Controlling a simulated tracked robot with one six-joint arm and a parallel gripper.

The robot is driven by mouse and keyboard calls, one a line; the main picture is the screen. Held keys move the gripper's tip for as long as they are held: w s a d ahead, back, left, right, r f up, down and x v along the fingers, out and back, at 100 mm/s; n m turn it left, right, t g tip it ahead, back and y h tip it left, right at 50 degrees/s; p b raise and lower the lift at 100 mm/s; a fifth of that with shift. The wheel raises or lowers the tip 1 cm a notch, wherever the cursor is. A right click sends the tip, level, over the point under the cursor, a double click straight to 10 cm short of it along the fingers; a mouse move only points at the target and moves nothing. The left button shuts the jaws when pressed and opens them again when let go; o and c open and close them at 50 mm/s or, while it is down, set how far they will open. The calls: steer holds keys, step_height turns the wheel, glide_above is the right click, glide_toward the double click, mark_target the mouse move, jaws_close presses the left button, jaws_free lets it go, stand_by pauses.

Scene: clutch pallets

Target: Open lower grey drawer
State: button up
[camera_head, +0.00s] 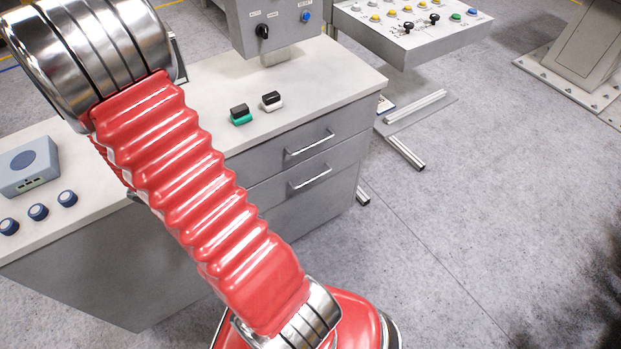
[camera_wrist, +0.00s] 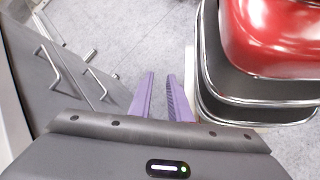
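The lower grey drawer (camera_head: 290,196) is in the cabinet's right-hand front, below the upper grey drawer (camera_head: 278,160). Both look closed, each with a silver bar handle. The lower handle (camera_head: 311,179) is clear in the head view; it also shows in the wrist view (camera_wrist: 97,86), left of my gripper. The upper handle (camera_wrist: 49,68) lies further left there. My gripper (camera_wrist: 160,76) has two purple fingers with a gap between them and nothing in the gap. It is apart from the handles, to the right of them. The head view does not show it.
The white countertop (camera_head: 330,85) carries a green-and-black block (camera_head: 241,115), a white-and-black block (camera_head: 271,101), and a blue-grey box (camera_head: 27,167) with round knobs. A button console (camera_head: 410,22) stands behind. Grey floor (camera_head: 470,200) right of the drawers is clear. My red arm crosses the cabinet view.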

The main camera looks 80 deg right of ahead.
steer(key=s+d+f+n+g+h, duration=0.2)
steer(key=s+d+f+g+h, duration=0.15)
steer(key=s+d+f, duration=0.4)
steer(key=n+t+h, duration=0.2)
steer(key=t+h, duration=0.4)
steer(key=h, duration=0.2)
glide_toward(314, 178)
steer(key=w+a, duration=0.2)
steer(key=a, duration=0.1)
steer(key=shift+a+r, duration=0.1)
steer(key=shift+a, duration=0.05)
steer(key=shift+s, duration=0.1)
steer(key=shift+x, duration=6.9)
steer(key=shift+s+a, duration=0.1)
steer(key=shift+s, duration=0.05)
steer(key=shift+c, duration=0.2)
